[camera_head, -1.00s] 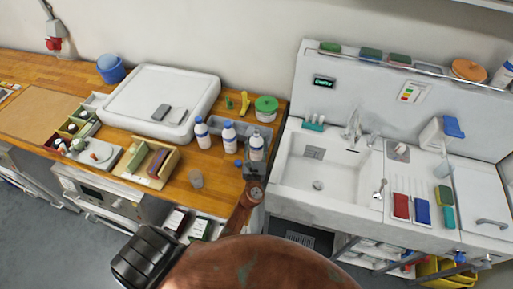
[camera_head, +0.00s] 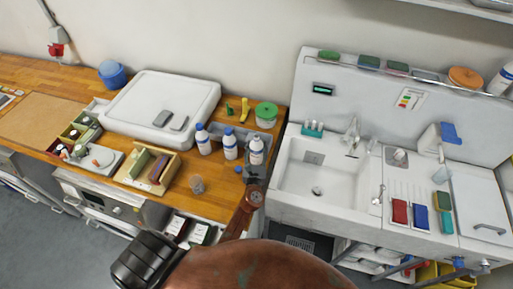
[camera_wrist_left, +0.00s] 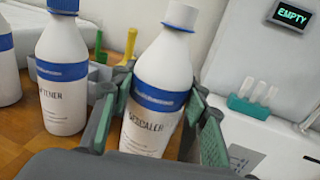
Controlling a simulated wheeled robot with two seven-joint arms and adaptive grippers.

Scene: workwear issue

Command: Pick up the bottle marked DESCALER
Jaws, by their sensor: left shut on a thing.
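The bottle marked DESCALER (camera_wrist_left: 160,88) is white with a blue band and white cap. It stands between my left gripper's two fingers (camera_wrist_left: 162,110) in the left wrist view, leaning slightly in the picture. My left gripper (camera_head: 256,168) is shut on it. In the head view this bottle (camera_head: 257,148) is the rightmost of three, beside the sink. Its base is hidden, so I cannot tell whether it touches the counter. My right gripper is not in view.
Two blue-capped bottles stand to its left, the nearer one (camera_head: 230,147) close by. The sink (camera_head: 318,175) lies right, under a display reading EMPTY (camera_wrist_left: 290,13).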

